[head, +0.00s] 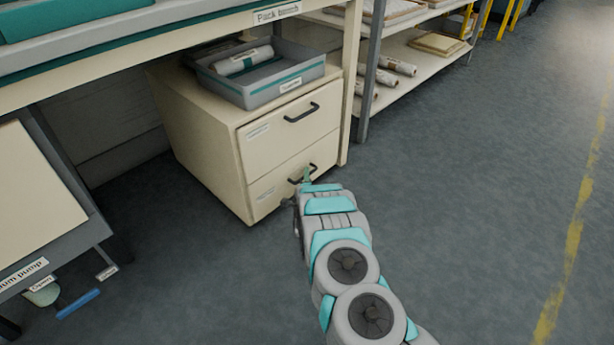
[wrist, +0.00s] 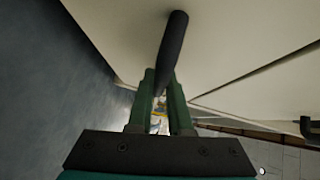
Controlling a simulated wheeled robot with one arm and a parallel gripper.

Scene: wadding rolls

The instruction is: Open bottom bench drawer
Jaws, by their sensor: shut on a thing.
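The cream bench drawer unit (head: 205,140) stands under the pack bench. Its bottom drawer (head: 265,196) has a dark bar handle (head: 293,181) and looks flush with the drawer above in the head view. My gripper (head: 306,175) is at this handle, with my arm reaching in from the lower right. In the wrist view, the green fingers of my gripper (wrist: 162,88) are shut on the dark handle (wrist: 173,45), which runs between them. The top drawer (head: 290,128) is shut, with its own dark handle (head: 302,113). My gripper hides part of the bottom handle in the head view.
A grey tray (head: 285,92) with a wrapped roll (head: 243,61) sits on the drawer unit. A bench leg (head: 350,85) stands close to the unit's right. Shelves with rolls (head: 397,65) stand behind it. The floor (head: 480,190) in front and to the right is clear.

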